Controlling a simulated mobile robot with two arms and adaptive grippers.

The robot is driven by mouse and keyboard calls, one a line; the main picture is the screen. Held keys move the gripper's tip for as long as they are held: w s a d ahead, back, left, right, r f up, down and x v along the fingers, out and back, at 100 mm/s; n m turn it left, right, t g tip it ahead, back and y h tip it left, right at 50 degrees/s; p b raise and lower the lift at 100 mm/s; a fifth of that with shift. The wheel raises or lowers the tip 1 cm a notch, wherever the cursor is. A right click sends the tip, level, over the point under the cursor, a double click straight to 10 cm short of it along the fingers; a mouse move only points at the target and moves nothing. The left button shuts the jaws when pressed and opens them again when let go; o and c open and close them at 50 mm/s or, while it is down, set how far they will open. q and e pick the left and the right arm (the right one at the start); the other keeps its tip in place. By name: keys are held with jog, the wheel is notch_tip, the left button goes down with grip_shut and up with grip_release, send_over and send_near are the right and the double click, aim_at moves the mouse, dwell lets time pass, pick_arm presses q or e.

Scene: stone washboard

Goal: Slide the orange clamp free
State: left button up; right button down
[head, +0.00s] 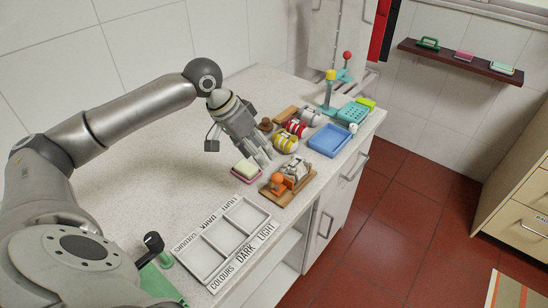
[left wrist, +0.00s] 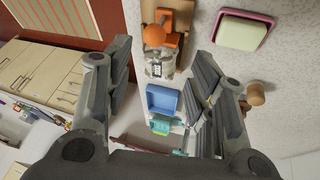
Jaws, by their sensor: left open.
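The orange clamp (head: 277,181) sits at the near end of a wooden board (head: 285,199) by the counter's front edge. A grey bundle (head: 297,168) with a dark-printed label lies just behind it on the board. In the left wrist view, the clamp (left wrist: 156,36) shows at the top, with the grey bundle (left wrist: 160,66) below it. My left gripper (head: 264,160) is open and empty, above and to the left of the board, apart from the clamp. Its fingers (left wrist: 160,58) spread to either side in the wrist view. My right gripper is not in view.
A soap dish (head: 247,171) is close beside my left gripper. A labelled tray (head: 190,243) lies nearer. Striped bundles (head: 286,142), a blue tray (head: 329,141) and a yellow-topped stand (head: 329,90) are farther back.

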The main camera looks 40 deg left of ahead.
aim_at(275, 175)
pick_arm(q)
jog(key=x, duration=0.2)
jog(key=p+x, duration=0.1)
jog(key=x, duration=0.1)
jog(key=d+x, duration=0.1)
jog(key=x, duration=0.1)
jog(key=shift+s+d+f, duration=0.15)
jog(key=shift+s+f, duration=0.05)
jog(key=shift+f, duration=0.1)
jog(key=shift+a+p+x, duration=0.25)
jog(key=shift+p+x, duration=0.1)
jog(key=shift+x, duration=0.75)
jog(key=shift+w+d+f, duration=0.15)
jog(key=shift+d+f, duration=0.05)
jog(key=shift+f, duration=0.25)
jog(key=c, duration=1)
grip_shut()
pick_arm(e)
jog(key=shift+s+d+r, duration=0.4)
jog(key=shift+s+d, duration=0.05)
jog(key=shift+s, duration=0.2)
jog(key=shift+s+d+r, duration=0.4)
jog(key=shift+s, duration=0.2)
